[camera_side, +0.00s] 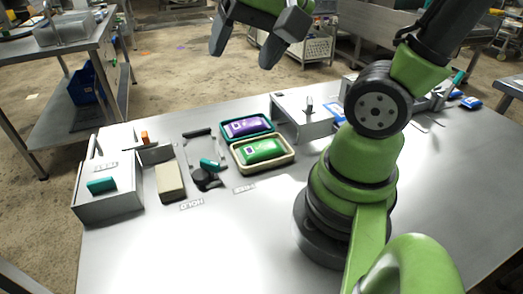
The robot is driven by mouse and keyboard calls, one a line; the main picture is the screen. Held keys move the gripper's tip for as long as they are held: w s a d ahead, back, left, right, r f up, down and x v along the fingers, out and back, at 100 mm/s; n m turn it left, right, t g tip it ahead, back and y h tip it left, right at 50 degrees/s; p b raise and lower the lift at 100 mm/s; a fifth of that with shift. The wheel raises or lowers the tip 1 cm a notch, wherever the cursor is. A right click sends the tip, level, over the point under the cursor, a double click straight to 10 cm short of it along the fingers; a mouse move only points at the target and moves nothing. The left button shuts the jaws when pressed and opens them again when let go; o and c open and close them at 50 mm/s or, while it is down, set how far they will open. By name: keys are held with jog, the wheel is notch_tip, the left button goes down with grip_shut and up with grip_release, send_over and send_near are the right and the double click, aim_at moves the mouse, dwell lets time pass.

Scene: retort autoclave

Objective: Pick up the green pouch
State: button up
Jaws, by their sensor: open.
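My gripper (241,58) is high above the table, beyond the case in the picture, at the top edge of the view. Its two dark fingers are spread apart with nothing between them. It is well clear of the green pouch.
A grey box with a teal handle (102,186) stands at the left. A beige block (170,182), a clamp-like tool with a teal part (208,166), and a metal housing (303,121) flank the case. The front of the table (200,250) is clear.

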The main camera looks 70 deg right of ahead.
jog(key=w+d+f+m+g, duration=0.2)
jog(key=w+d+f+m, duration=0.15)
jog(key=d+m, duration=0.2)
jog(key=m+g, duration=0.4)
jog(key=m, duration=0.8)
send_over(264, 146)
jog(key=shift+h, duration=0.3)
notch_tip(264, 146, down, 18)
jog(key=shift+f, duration=3.25)
jog(key=c, duration=0.6)
